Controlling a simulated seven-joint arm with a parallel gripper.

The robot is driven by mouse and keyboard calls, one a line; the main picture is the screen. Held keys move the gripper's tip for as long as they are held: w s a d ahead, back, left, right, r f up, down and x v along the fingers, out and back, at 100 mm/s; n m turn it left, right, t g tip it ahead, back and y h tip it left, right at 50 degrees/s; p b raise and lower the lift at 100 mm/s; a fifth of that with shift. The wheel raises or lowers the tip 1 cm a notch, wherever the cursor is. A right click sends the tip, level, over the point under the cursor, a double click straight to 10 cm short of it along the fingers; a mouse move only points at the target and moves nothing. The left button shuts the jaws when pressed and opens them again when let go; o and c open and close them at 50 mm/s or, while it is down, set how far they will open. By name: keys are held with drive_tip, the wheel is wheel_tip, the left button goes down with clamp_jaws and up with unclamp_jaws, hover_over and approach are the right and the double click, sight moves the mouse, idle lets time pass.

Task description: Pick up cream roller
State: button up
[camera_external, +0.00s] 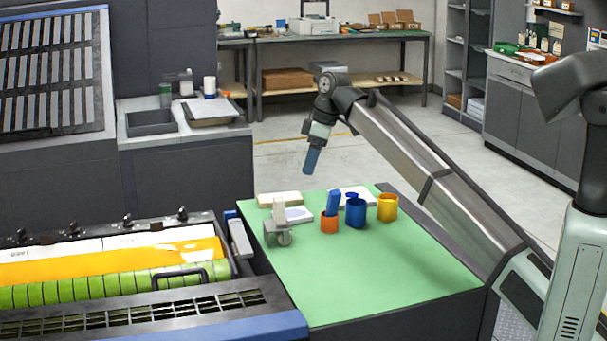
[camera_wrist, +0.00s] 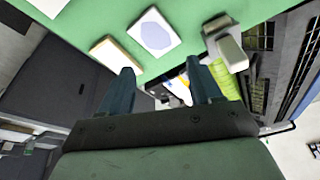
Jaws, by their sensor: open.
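In the wrist view the grey-and-cream roller (camera_wrist: 230,52) shows at the upper right, beyond and right of the right fingertip. My gripper (camera_external: 311,163) is high above the far edge of the mat, its blue fingers pointing down, well apart from the roller. In the wrist view my gripper (camera_wrist: 160,72) has its two fingers spread with nothing between them.
On the green mat (camera_external: 380,270) stand an orange cup (camera_external: 329,225) with a blue piece, a blue cup (camera_external: 355,214) and a yellow cup (camera_external: 388,208). Pale blocks (camera_external: 280,198) lie behind the roller. A printing press (camera_external: 110,270) borders the mat's left. The mat's front is clear.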

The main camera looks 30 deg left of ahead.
drive_tip(key=s+a+r+n+h, duration=0.15)
drive_tip(key=s+r+n, duration=0.3)
drive_tip(key=s, duration=0.85)
hover_over(274, 221)
drive_tip(key=shift+m, duration=0.25)
drive_tip(key=f, duration=0.8)
drive_tip(key=shift+w+d, duration=0.25)
drive_tip(key=shift+d, duration=0.05)
drive_tip(key=shift+s+f, duration=0.15)
drive_tip(key=shift+f, duration=1.2)
drive_tip(key=shift+s+f, duration=0.15)
drive_tip(key=shift+f, duration=1.15)
drive_tip(key=shift+c, duration=0.3)
drive_tip(key=c, duration=1)
drive_tip(key=shift+r, duration=0.1)
